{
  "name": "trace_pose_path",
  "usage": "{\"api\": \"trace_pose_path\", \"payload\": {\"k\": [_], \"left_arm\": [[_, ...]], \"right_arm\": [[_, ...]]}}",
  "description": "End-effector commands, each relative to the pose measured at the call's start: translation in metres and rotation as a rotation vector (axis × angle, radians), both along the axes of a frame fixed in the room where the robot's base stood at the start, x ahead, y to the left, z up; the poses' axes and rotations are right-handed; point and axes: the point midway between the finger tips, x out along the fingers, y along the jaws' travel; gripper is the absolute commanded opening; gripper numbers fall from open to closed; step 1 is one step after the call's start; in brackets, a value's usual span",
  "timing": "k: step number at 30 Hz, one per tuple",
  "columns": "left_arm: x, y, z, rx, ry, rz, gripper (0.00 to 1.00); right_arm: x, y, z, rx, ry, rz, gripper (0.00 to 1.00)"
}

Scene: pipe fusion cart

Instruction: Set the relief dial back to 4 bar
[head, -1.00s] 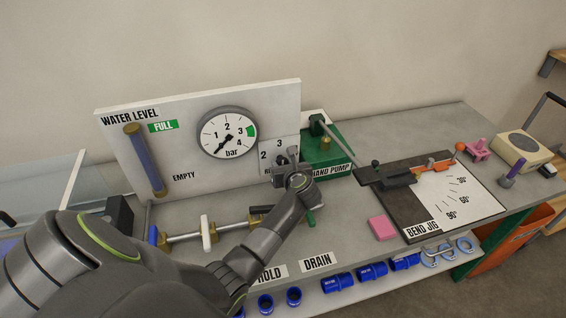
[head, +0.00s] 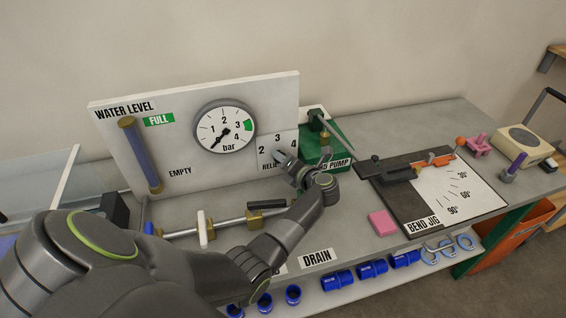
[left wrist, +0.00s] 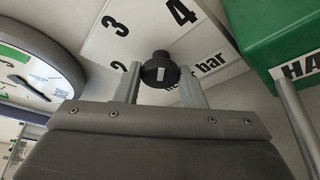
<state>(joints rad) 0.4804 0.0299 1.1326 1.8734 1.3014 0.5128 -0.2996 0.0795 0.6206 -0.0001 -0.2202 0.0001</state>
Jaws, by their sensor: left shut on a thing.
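The relief dial's black knob (left wrist: 160,72) has a short white mark on its face. It stands on a white plate (left wrist: 140,35) with large figures; 3 lies up left of the knob and 4 up right in the left wrist view. In the head view the plate (head: 265,152) shows 2, 3 and 4, and my gripper covers the knob. My left gripper (head: 286,160) is at the plate. In the left wrist view its two fingers (left wrist: 160,82) stand on either side of the knob, shut on it. The white mark points roughly up in that view. My right gripper is not in view.
A pressure gauge (head: 225,127) is left of the dial, its needle pointing low left. The green hand pump (head: 328,158) with its lever stands close on the right. A bar with brass valves (head: 255,222) runs below the panel. A pink block (head: 383,223) lies beside the bend jig.

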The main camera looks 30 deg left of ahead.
Motion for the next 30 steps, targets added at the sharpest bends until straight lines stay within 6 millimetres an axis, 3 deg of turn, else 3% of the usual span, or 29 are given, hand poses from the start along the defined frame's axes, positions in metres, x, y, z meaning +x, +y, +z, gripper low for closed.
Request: {"api": "trace_pose_path", "payload": {"k": [25,26,30], "left_arm": [[0.0006,-0.0002,-0.0001,0.09,0.104,-0.001,0.13],[0.0007,-0.0001,-0.0001,0.09,0.104,-0.001,0.39],[0.0006,-0.0001,-0.0002,0.09,0.103,0.0,0.57]], "right_arm": [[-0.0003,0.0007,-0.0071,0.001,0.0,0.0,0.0],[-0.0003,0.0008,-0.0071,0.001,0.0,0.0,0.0],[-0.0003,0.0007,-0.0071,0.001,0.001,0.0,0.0]]}}
